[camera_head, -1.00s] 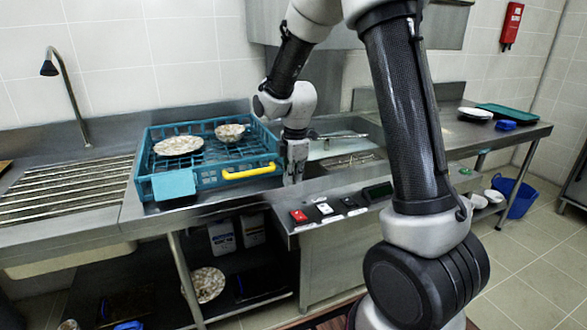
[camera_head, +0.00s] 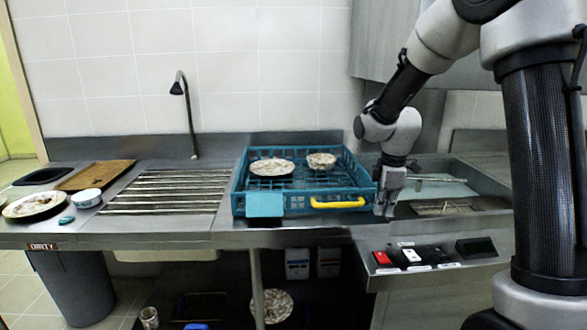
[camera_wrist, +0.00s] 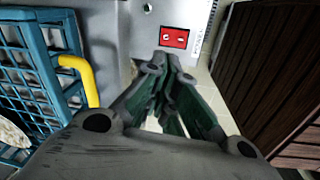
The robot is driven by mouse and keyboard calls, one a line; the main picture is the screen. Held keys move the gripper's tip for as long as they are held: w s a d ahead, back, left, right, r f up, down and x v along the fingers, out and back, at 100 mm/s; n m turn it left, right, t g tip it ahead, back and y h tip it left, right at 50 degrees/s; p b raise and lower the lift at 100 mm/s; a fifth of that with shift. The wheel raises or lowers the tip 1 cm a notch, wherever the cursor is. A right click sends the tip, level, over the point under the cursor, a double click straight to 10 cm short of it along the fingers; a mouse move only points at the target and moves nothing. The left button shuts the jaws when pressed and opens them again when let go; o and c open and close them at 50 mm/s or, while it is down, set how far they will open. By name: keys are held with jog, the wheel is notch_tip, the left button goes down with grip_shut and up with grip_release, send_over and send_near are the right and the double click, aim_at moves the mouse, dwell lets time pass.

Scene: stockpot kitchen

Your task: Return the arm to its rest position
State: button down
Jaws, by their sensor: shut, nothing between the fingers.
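My gripper (camera_head: 383,209) points down just right of the teal dish rack, at the left front corner of the sink basin. It is shut and empty. In the wrist view my gripper (camera_wrist: 172,125) shows its fingers together, with the rack's yellow handle to the left and a red switch beyond the fingertips. My arm is bent and reaches in from the right side of the head view.
The teal rack (camera_head: 292,205) holds a speckled plate (camera_head: 271,167) and a bowl (camera_head: 321,160). A red switch (camera_head: 381,258) sits on the front panel. A faucet (camera_head: 188,115) stands behind the drainboard (camera_head: 165,190). Left are a plate (camera_head: 33,204), a small bowl (camera_head: 87,198) and a brown board (camera_head: 95,175).

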jog(key=s+d+r+m+t, duration=0.1)
jog(key=s+r+m, duration=0.3)
jog(key=s, duration=0.5)
jog(key=s+d+r+m+t, duration=0.1)
jog(key=s+d+r+m, duration=0.2)
jog(key=s, duration=0.6)
jog(key=s+d+r+m+t, duration=0.1)
jog(key=s+d+r+m, duration=0.1)
jog(key=s+r+m, duration=0.5)
jog(key=shift+s+r+m, duration=0.25)
jog(key=shift+s+m, duration=0.65)
jog(key=shift+s, duration=0.35)
jog(key=shift+d, duration=0.1)
